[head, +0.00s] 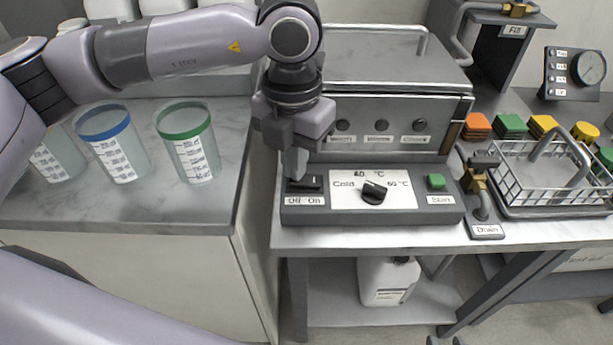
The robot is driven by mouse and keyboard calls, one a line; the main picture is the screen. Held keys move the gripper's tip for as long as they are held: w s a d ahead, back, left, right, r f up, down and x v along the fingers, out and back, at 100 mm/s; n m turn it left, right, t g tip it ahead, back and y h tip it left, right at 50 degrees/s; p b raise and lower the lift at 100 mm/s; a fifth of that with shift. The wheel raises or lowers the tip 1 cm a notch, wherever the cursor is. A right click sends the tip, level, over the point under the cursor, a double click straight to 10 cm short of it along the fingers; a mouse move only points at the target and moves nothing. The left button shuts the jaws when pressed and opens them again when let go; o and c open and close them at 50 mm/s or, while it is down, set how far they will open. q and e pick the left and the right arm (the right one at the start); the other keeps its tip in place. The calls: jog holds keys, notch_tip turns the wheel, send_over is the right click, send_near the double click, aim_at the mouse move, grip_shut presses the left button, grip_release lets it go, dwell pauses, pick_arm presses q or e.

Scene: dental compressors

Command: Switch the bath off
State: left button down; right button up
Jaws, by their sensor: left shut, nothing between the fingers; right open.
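The bath (385,73) is a grey metal unit with a lid, standing on the table right of the counter. Its front control panel (415,213) carries a black rocker switch (308,184) over the labels Off and On, a dial (374,192) and a green Start button (436,181). My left gripper (295,172) is shut and empty, pointing down at the left end of the panel, right at the rocker switch. It covers part of the switch's left side; I cannot tell whether it touches. My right gripper is not in view.
Clear beakers with blue (103,123) and green rims (183,121) stand on the left counter. A drain valve (480,180) and a wire basket (545,180) lie right of the panel. A white jug (387,281) stands on the shelf below.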

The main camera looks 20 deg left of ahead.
pick_arm(q)
jog(key=shift+f, duration=0.25)
notch_tip(320, 180, up, 7)
jog(key=p, duration=0.3)
jog(key=shift+p, duration=0.3)
dwell(0.3)
dwell(0.4)
